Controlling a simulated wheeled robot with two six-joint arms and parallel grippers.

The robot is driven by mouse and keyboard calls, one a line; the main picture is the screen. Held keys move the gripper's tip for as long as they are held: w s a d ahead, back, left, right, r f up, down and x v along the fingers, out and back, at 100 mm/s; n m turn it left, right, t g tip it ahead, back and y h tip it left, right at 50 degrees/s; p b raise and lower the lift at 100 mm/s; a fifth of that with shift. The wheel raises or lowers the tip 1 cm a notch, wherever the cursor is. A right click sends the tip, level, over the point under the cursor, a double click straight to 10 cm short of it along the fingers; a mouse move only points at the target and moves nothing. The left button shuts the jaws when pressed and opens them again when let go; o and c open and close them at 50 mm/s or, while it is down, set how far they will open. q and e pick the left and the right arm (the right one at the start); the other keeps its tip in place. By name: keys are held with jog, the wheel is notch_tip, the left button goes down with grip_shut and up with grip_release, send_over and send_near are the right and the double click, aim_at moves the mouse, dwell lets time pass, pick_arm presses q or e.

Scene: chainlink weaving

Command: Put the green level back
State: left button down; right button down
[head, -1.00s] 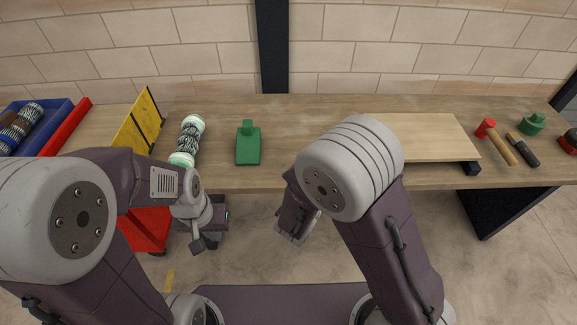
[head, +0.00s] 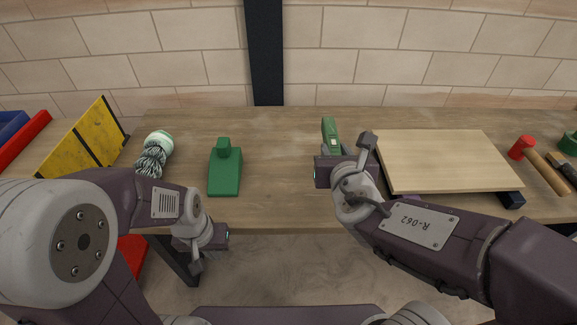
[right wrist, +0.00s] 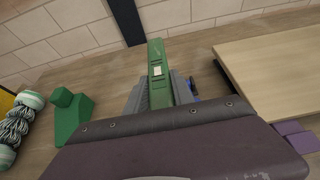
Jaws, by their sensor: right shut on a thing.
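The green level (head: 329,131) is a slim green bar with a pale vial window, above the middle of the workbench in the head view. My right gripper (right wrist: 163,88) is shut on it. In the right wrist view the level (right wrist: 158,58) stands up between the grey fingers and points toward the wall; its near end is hidden by the gripper. I cannot tell whether it touches the bench. My left gripper (head: 221,236) hangs low in front of the bench's front edge, away from the level; its jaws are too unclear to read.
A green block with a knob (head: 225,175), a white-and-green rope bundle (head: 155,153) and a yellow-black board (head: 85,140) lie to the left. A raised wooden board (head: 445,155) is close on the right, with a red mallet (head: 522,148) beyond.

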jog(key=a+f, duration=0.1)
jog(key=a, duration=0.2)
jog(key=p, duration=0.3)
send_over(285, 183)
notch_tip(285, 183, down, 6)
jog(key=shift+w+a+r, duration=0.1)
jog(key=shift+a, duration=0.05)
notch_tip(285, 183, down, 4)
jog(key=shift+r+b, duration=0.1)
jog(key=shift+b, duration=0.55)
jog(key=shift+f, duration=0.2)
